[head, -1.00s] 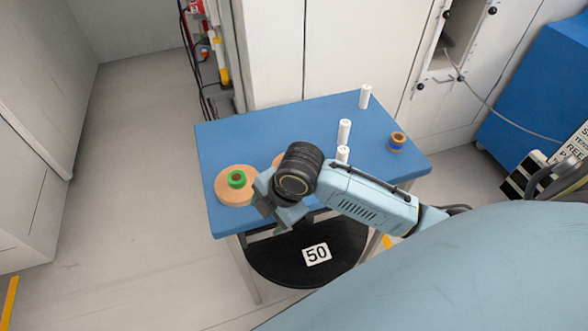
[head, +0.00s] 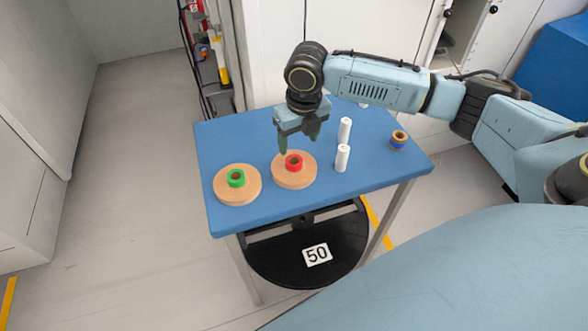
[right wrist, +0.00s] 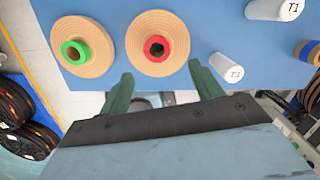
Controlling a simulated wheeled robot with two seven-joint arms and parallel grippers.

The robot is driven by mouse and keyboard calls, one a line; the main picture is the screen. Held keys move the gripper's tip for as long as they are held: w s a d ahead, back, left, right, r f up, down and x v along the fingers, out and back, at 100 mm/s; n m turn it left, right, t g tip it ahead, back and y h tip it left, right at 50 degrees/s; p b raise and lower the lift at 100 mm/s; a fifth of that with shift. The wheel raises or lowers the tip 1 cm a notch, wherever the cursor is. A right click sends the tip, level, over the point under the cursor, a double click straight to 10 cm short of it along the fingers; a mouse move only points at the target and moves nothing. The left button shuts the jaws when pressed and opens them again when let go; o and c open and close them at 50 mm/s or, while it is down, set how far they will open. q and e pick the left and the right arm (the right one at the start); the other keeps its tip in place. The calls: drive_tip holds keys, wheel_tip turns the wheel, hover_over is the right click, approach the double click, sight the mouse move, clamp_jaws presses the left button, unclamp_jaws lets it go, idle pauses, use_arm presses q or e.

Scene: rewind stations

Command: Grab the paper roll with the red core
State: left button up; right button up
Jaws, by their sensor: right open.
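The paper roll with the red core (head: 293,182) lies flat on the blue table, a tan disc with a red ring standing up at its middle. My right gripper (head: 299,145) is open and empty above and just behind the red core in the head view, fingers pointing down. In the right wrist view the roll (right wrist: 137,58) lies beyond the two green fingertips (right wrist: 160,76), apart from them, with its red core roughly between them. My left gripper is not in view.
A similar roll with a green core (head: 236,193) lies to the left on the blue table (head: 225,140). White cylinders (head: 342,158) stand close on the right. A small brown-and-blue roll (head: 398,140) sits near the right edge. The table's left back is clear.

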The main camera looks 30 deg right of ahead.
sight(295, 158)
drive_tip(key=f, duration=0.3)
drive_tip(key=shift+w+f, duration=0.25)
drive_tip(key=shift+f, duration=0.05)
drive_tip(key=f, duration=0.1)
drive_tip(key=f+b, duration=0.1)
drive_tip(key=f, duration=0.1)
drive_tip(key=shift+w+a+f, duration=0.2)
drive_tip(key=shift+w+f, duration=0.1)
drive_tip(key=shift+w, duration=0.05)
drive_tip(key=shift+f, duration=0.4)
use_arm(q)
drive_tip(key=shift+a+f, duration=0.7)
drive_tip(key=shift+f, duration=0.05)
use_arm(e)
drive_tip(key=shift+w, duration=0.1)
drive_tip(key=c, duration=1.2)
